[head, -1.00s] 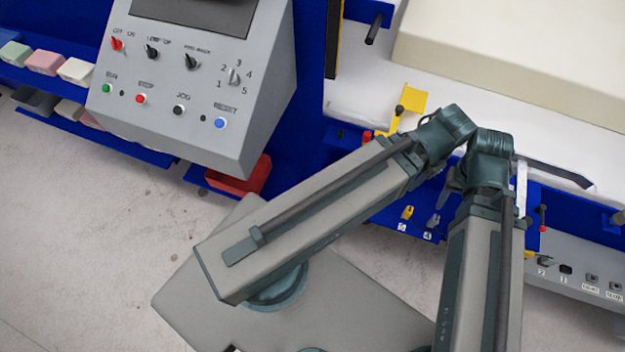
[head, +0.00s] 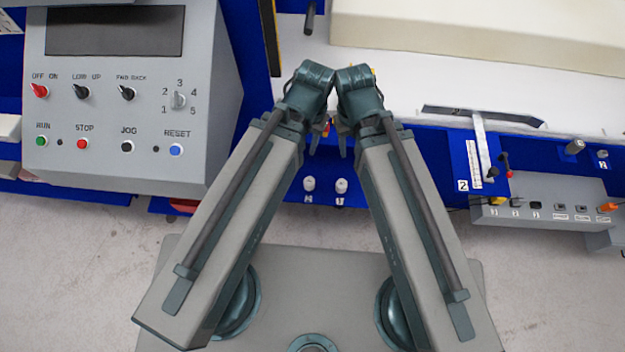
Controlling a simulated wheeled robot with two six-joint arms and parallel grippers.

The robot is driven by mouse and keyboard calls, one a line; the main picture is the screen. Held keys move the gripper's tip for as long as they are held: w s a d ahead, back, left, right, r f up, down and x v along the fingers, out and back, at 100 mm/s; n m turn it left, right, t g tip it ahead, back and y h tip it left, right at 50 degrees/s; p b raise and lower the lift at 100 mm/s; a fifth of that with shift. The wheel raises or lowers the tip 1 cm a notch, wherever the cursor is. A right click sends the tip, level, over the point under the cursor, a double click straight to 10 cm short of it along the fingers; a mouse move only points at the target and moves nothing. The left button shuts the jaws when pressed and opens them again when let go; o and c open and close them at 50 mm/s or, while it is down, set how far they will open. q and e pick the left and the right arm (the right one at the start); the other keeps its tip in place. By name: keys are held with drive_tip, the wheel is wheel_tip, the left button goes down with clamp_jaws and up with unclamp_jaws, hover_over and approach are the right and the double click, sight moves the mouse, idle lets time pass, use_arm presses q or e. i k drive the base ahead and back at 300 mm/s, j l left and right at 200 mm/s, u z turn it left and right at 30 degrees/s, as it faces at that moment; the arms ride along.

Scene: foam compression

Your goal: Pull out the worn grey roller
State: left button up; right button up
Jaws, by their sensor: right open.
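I cannot pick out a worn grey roller for certain. A short grey cylinder (head: 575,147) sticks out at the right of the blue machine frame, but I cannot tell whether it is a roller. My two arms come up from the bottom, and their wrists nearly meet at the frame's front edge. My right gripper (head: 346,143) points down and away by that edge, open and mostly hidden by its wrist. My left gripper (head: 314,142) is close beside it, largely hidden behind its arm, and its jaws cannot be read. I see nothing held in either.
A grey control panel (head: 120,90) with buttons and switches stands at left. A large cream foam block (head: 480,35) lies on the white bed (head: 400,85). Two white knobs (head: 325,185) sit on the blue front. A grey switch box (head: 545,200) is at lower right.

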sight(578, 143)
drive_tip(key=z, duration=1.8)
drive_tip(key=u, duration=0.65)
drive_tip(key=i+l+u, duration=0.15)
drive_tip(key=l+u, duration=0.15)
drive_tip(key=i+l+u, duration=0.15)
drive_tip(key=l+u, duration=0.15)
drive_tip(key=l, duration=0.15)
drive_tip(key=l+u, duration=0.3)
drive_tip(key=i+l, duration=0.1)
drive_tip(key=l, duration=0.65)
drive_tip(key=i+l+u, duration=0.1)
drive_tip(key=l, duration=0.6)
drive_tip(key=i+l+u, duration=0.1)
drive_tip(key=l, duration=0.65)
